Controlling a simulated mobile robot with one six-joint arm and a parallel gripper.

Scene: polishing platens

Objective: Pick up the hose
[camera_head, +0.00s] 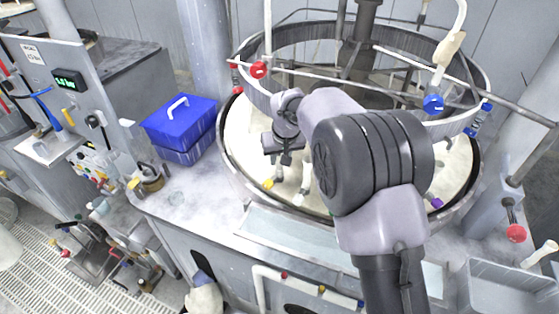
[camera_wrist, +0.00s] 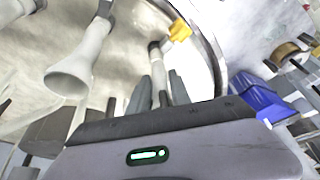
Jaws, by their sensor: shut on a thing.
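In the head view my gripper (camera_head: 285,160) is over the left part of the round basin, and the arm hides part of the grip. The far ends of the hose cannot be made out. A yellow fitting (camera_wrist: 180,30) is beside the hose's upper part; a yellow piece also shows in the head view (camera_head: 268,183).
A pale flared nozzle (camera_wrist: 75,72) hangs left of my fingers. A blue box (camera_head: 178,122) stands on the counter at left. A grey bin (camera_head: 510,285) is at lower right.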

